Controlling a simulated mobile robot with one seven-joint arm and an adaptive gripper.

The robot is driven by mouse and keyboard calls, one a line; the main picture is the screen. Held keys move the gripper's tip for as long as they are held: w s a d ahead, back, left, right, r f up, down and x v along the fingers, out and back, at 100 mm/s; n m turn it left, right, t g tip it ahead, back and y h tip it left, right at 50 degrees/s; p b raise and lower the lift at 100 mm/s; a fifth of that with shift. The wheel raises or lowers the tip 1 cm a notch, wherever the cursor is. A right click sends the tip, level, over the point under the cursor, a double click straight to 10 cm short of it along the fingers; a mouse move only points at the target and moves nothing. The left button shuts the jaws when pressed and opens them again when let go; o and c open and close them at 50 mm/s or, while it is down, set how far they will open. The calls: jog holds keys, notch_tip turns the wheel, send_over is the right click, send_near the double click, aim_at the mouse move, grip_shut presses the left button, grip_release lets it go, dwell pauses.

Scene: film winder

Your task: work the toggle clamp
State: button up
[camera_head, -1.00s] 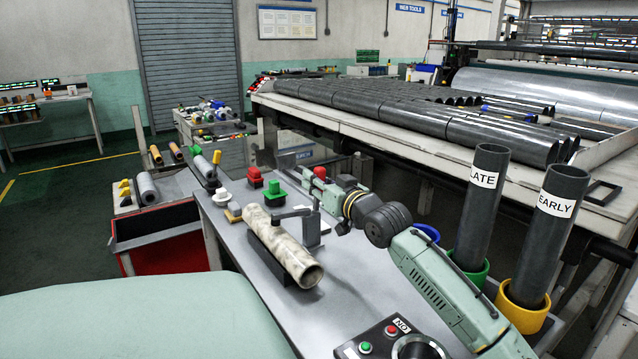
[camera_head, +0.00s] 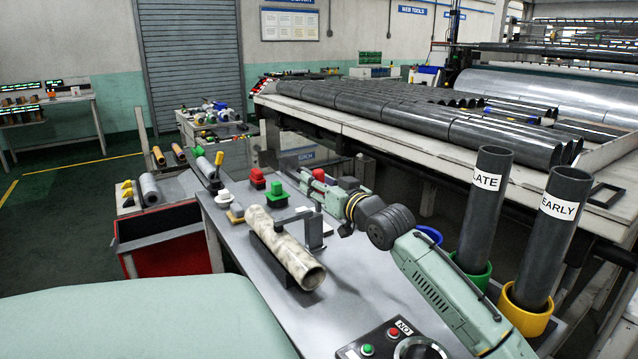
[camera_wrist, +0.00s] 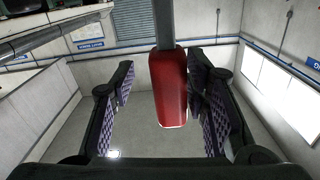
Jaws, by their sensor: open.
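The toggle clamp has a grey post (camera_head: 315,234) and an arm reaching over a mottled, cream-coloured tube (camera_head: 286,249) in a dark cradle on the bench. Its red handle (camera_head: 318,174) stands above the post. My gripper (camera_head: 322,188) is at the handle, coming from the right. In the wrist view the red handle (camera_wrist: 170,90) stands between the two fingers of my open gripper (camera_wrist: 163,92). The handle is nearer the right finger, with a clear gap to the left one. I cannot tell if the right finger touches it.
Red (camera_head: 257,177) and green (camera_head: 277,194) knobbed blocks stand behind the tube. Dark tubes labelled LATE (camera_head: 482,215) and EARLY (camera_head: 545,240) stand upright in green and yellow holders at right. A button box (camera_head: 385,340) sits at the front. The bench middle is clear.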

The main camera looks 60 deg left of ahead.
jog(key=w+d, duration=0.1)
jog(key=d, duration=1.1)
jog(key=shift+w, duration=0.15)
